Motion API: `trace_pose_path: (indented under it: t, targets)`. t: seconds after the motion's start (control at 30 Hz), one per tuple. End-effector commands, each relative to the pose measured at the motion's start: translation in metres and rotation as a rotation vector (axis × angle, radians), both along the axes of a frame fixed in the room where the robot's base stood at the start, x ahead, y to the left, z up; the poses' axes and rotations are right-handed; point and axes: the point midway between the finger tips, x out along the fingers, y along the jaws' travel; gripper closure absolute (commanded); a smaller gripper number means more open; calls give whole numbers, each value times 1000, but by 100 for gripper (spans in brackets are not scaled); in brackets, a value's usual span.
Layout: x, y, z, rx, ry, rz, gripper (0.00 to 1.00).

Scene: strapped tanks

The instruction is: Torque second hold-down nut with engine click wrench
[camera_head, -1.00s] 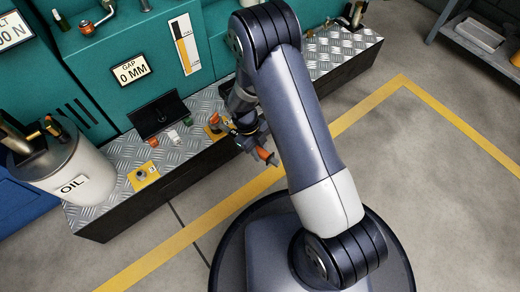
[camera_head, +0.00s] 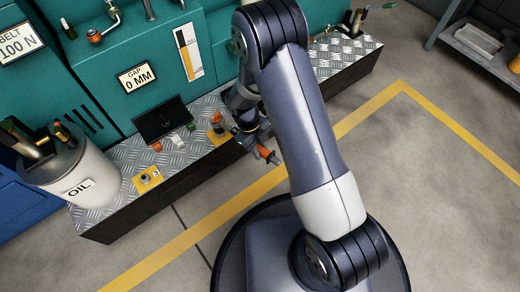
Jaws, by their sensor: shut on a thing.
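My gripper (camera_head: 249,137) is above the front edge of the metal tread-plate step, shut on a tool with an orange-red end (camera_head: 267,155), which looks like the wrench. The tool's orange end points down and right, out over the floor; its other end is hidden by the gripper. A yellow plate (camera_head: 148,180) with a small grey round piece, perhaps a nut, lies on the step at left, apart from the gripper. A second yellow patch (camera_head: 219,139) shows just left of the gripper, beneath an upright orange thing (camera_head: 217,120). Whether the tool touches anything there I cannot tell.
A white drum marked OIL (camera_head: 88,174) stands at the step's left end. A dark tray (camera_head: 161,119) and small green, white and orange items lie on the step (camera_head: 122,152). The teal cabinet (camera_head: 110,65) rises behind. The floor at right is open, up to a grey shelf (camera_head: 475,45).

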Motion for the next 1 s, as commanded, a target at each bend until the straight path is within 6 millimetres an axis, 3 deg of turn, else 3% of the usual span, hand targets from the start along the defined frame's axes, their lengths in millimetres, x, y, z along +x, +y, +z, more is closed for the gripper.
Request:
trace_pose_path:
  t: [0.37, 0.8, 1.0]
  targets:
    - [1, 0, 3, 0, -1, 0, 100]
    - [1, 0, 41, 1, -2, 0, 100]
    - [0, 0, 42, 0, -1, 0, 100]
